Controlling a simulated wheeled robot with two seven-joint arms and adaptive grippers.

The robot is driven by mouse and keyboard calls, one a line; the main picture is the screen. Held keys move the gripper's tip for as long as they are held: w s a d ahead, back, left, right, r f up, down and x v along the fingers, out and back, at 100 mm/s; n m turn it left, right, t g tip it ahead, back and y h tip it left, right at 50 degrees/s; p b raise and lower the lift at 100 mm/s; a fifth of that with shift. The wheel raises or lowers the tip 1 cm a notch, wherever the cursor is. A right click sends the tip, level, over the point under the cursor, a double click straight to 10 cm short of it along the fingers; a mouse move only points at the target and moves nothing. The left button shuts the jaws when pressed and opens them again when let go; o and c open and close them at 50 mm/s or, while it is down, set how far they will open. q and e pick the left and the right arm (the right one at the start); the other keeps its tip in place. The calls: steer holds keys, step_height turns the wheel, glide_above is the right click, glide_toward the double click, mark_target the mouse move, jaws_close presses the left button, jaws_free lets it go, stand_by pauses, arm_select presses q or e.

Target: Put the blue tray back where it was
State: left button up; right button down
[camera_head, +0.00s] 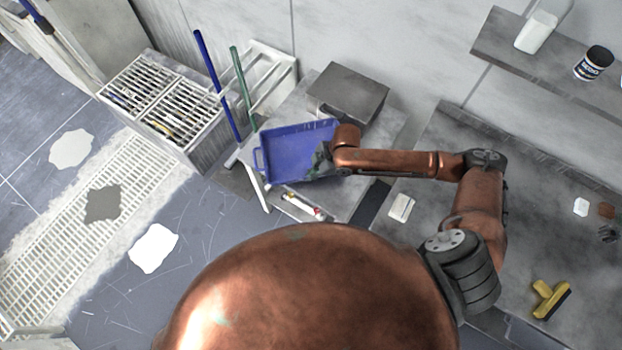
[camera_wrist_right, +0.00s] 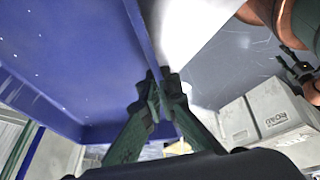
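The blue tray (camera_head: 292,148) is in the upper middle of the head view, over the left part of the grey work surface. My right gripper (camera_head: 320,162) is at its right side and partly hidden by my arm. In the right wrist view, the right gripper's fingers (camera_wrist_right: 161,92) close on the wall of the blue tray (camera_wrist_right: 75,50), one on each side. I cannot tell whether the tray rests on anything. Another dark gripper, which seems to be my left one (camera_wrist_right: 296,68), shows at the right edge of that view, too small to judge.
A grey block (camera_head: 347,92) stands just behind the tray. Blue (camera_head: 216,85) and green (camera_head: 242,88) poles rise to its left, beside a slatted bin (camera_head: 165,105). A red-and-white tube (camera_head: 303,204) lies in front. A yellow tool (camera_head: 550,298) lies on the right-hand surface.

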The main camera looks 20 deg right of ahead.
steer(key=shift+f, duration=1.7)
steer(key=shift+f, duration=0.1)
steer(key=c, duration=2.2)
jaws_free()
steer(key=shift+o, duration=0.2)
steer(key=p+v, duration=0.1)
steer(key=v, duration=1.1)
